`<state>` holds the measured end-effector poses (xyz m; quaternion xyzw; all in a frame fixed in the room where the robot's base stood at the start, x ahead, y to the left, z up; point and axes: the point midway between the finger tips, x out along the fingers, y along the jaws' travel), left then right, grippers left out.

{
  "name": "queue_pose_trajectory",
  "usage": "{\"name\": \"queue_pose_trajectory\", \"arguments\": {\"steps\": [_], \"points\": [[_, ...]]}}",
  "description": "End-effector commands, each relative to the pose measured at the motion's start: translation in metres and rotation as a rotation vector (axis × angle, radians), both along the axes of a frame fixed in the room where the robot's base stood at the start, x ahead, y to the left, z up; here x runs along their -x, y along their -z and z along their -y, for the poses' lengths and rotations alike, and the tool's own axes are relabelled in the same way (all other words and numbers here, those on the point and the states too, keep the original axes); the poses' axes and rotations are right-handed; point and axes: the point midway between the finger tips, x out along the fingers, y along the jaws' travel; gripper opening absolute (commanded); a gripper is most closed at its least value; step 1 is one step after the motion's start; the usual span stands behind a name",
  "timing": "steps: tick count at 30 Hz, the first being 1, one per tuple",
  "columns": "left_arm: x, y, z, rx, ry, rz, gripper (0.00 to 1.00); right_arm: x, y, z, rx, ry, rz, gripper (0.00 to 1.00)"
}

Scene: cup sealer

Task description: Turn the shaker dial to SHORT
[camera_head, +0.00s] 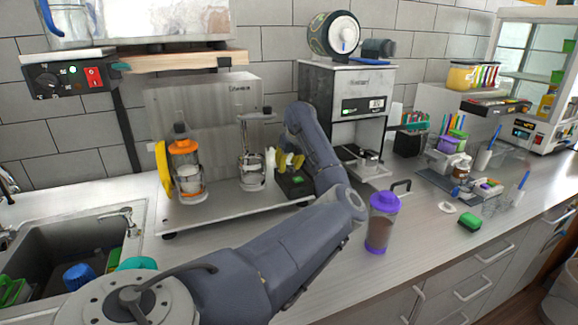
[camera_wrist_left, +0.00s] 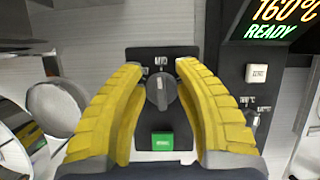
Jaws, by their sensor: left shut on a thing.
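The shaker dial (camera_wrist_left: 161,92) is a dark grey knob on a black control panel (camera_wrist_left: 150,56) in the left wrist view. A label above it seems to read MID; the other labels are hidden or too small to read. A green button (camera_wrist_left: 162,141) is below the dial. My left gripper (camera_wrist_left: 159,68) has its yellow ribbed fingers on either side of the dial, shut on it. In the head view the left gripper (camera_head: 288,160) is at the right end of the shaker stand, by the panel's green button (camera_head: 297,180). The dial is hidden there. My right gripper is in neither view.
A shaker machine with an orange-lidded jar (camera_head: 184,165) stands left of the gripper. A sealer machine (camera_head: 345,85) stands behind right. A purple-lidded cup (camera_head: 381,225) stands on the counter close to my left arm. The sink (camera_head: 70,240) is at left.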

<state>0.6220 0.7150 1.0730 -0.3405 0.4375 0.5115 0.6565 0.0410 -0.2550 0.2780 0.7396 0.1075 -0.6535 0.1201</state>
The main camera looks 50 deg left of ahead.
Motion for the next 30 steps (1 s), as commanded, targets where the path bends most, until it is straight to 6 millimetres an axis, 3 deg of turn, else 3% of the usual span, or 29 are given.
{"name": "queue_pose_trajectory", "arguments": {"steps": [18, 30], "points": [[0.0070, 0.0035, 0.0009, 0.005, -0.578, -0.005, 0.04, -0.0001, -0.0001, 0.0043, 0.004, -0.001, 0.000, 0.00], [0.0101, 0.0041, 0.0031, 0.006, -0.866, -0.004, 0.04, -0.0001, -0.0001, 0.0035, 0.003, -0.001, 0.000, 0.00]]}}
